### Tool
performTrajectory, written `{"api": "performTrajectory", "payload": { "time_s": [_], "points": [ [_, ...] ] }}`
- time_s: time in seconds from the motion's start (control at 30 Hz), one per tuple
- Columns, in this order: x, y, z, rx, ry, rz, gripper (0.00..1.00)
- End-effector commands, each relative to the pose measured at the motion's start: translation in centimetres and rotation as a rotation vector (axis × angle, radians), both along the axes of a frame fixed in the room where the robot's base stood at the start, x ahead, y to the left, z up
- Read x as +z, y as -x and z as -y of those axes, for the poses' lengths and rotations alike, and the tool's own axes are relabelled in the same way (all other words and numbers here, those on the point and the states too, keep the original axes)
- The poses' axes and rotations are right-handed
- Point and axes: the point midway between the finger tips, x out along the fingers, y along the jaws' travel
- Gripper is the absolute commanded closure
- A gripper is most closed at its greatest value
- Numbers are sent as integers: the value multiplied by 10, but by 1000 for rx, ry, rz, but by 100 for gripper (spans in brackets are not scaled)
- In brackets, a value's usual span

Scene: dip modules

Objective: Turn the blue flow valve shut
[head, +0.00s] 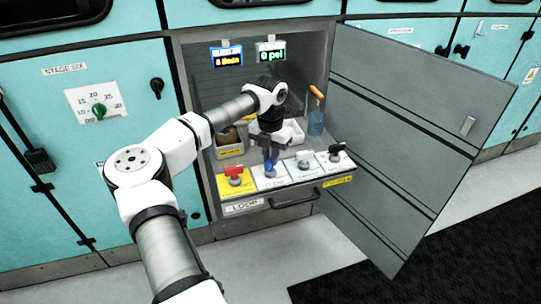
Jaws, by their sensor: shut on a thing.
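The blue flow valve (270,170) stands on a white labelled panel at the front of the open cabinet, second from the left in a row of valves. My gripper (269,154) points down over it from above and is shut on its blue handle. My gripper covers the upper part of the handle, so its exact angle is hard to tell.
A red valve (233,174) is close on the left; a white valve (303,160) and a black valve (336,152) are on the right. Displays (270,52) hang above. The open door (400,130) bounds the right side.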

Motion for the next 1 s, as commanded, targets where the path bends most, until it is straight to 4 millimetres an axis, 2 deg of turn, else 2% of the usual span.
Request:
{"api": "performTrajectory", "payload": {
  "time_s": [0.6,1.0],
  "points": [
    [2,-1,0,-549,0,3,100],
    [1,-1,1,-733,2,4,100]
  ]
}}
